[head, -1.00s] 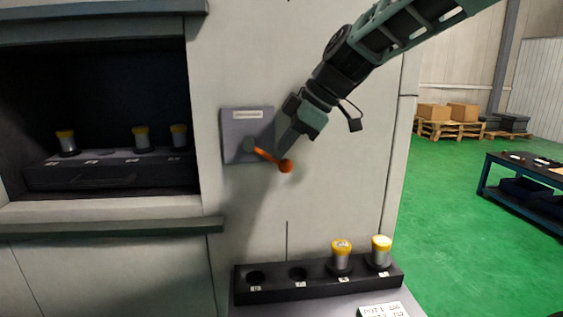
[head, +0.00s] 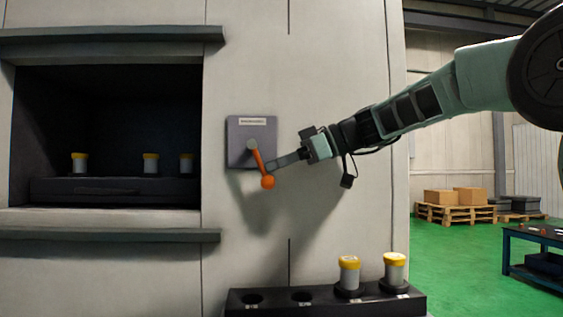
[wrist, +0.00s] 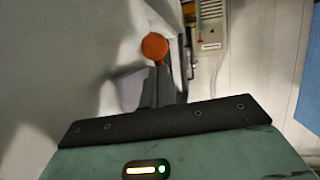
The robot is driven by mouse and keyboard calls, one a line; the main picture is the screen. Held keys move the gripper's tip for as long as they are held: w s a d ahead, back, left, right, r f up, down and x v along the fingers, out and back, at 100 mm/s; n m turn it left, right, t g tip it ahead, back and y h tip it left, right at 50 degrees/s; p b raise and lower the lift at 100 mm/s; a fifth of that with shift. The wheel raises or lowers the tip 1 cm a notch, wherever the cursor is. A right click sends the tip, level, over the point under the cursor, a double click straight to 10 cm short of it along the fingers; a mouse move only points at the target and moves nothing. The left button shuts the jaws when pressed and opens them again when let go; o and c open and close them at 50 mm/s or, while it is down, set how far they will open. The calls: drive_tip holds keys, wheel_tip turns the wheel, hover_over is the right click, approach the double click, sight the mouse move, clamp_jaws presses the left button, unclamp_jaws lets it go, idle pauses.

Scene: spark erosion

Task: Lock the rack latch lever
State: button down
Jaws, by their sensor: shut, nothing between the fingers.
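The rack latch lever (head: 257,160) is an orange arm with a ball knob, on a grey plate (head: 236,130) with a small label, fixed to the machine's pale front. It hangs down from its pivot, tilted slightly right. Its orange knob also shows in the wrist view (wrist: 155,46), just beyond the fingertips. My gripper (head: 273,167) is shut and empty, with its tips at the right side of the lever near the knob. I cannot tell whether they touch it. The fingers show dark in the wrist view (wrist: 157,88).
A dark recess on the left holds a rack (head: 110,191) with several yellow-capped cylinders. Below the lever, a black holder (head: 275,308) carries two yellow-capped cylinders (head: 348,272) and two empty holes. Pallets with boxes (head: 455,205) and a blue table (head: 535,240) stand far right.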

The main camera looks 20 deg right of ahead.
drive_tip(key=shift+w+a+f+t+y+b, duration=0.15)
drive_tip(key=shift+f+y+b, duration=0.3)
drive_tip(key=shift+b, duration=1.25)
drive_tip(key=shift+a+f+t+y+b, duration=0.3)
drive_tip(key=shift+y+b, duration=0.25)
drive_tip(key=shift+b, duration=1.2)
drive_tip(key=shift+w+a+f+t+y+b, duration=0.15)
drive_tip(key=shift+f+y+b, duration=0.35)
drive_tip(key=shift+b, duration=1.2)
drive_tip(key=y+b, duration=0.1)
drive_tip(key=b, duration=0.1)
drive_tip(key=shift+a+r+m+b, duration=0.1)
drive_tip(key=shift+a+m+b, duration=0.2)
drive_tip(key=shift+b, duration=0.1)
drive_tip(key=shift+t, duration=0.3)
drive_tip(key=shift+a+r+y+b, duration=0.15)
drive_tip(key=shift+r+y+b, duration=0.15)
drive_tip(key=shift+b, duration=0.3)
drive_tip(key=shift+s+f, duration=0.1)
